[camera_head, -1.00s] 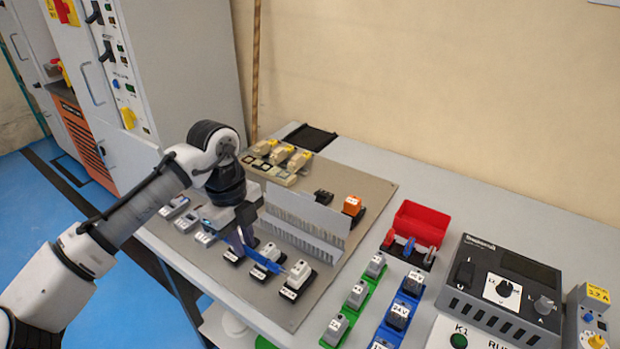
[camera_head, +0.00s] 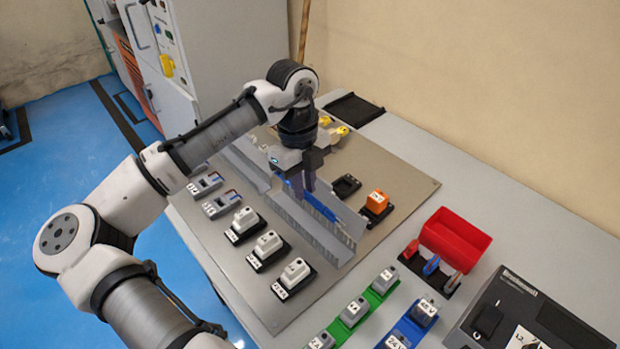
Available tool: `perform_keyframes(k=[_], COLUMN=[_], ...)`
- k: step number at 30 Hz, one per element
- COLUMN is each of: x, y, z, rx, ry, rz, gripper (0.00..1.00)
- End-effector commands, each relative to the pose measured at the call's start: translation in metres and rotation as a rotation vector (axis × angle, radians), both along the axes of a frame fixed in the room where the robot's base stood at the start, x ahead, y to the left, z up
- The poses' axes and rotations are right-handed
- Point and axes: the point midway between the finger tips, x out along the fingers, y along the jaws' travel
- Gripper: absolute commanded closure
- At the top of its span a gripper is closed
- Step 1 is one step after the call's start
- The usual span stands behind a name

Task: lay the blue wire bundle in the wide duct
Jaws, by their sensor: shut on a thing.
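My gripper (camera_head: 298,187) is shut on the blue wire bundle (camera_head: 321,207), and my arm reaches in from the left. The bundle slants down to the right from the fingers. It is at the open top of a grey slotted duct (camera_head: 329,239), between or just above its walls. I cannot tell whether it touches the duct floor. This duct runs diagonally across the grey mounting plate (camera_head: 395,180). A second grey duct (camera_head: 246,168) lies to its left, partly hidden by my arm. I cannot tell for sure which duct is wider.
White-grey devices (camera_head: 267,247) stand in a row left of the duct. An orange block (camera_head: 377,200) and a black socket (camera_head: 346,186) stand to its right. A red bin (camera_head: 454,238), green and blue rails with terminals, and a grey instrument (camera_head: 528,318) occupy the right.

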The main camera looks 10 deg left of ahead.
Motion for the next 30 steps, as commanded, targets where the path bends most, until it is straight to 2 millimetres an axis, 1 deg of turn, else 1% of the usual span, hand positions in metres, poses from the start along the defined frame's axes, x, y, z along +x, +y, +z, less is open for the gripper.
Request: perform_keyframes(k=[1, 6, 15, 21, 30], x=[0.000, 0.000, 0.000, 0.000, 0.000], y=[0.000, 0.000, 0.000, 0.000, 0.000], z=[-0.007, -0.025, -0.053, -0.063, -0.065], rx=[0.001, 0.001, 0.002, 0.001, 0.000], ry=[0.000, 0.000, 0.000, -0.001, 0.000], rz=[0.000, 0.001, 0.001, 0.000, 0.000], gripper=[1.00, 1.00, 1.00, 1.00, 1.00])
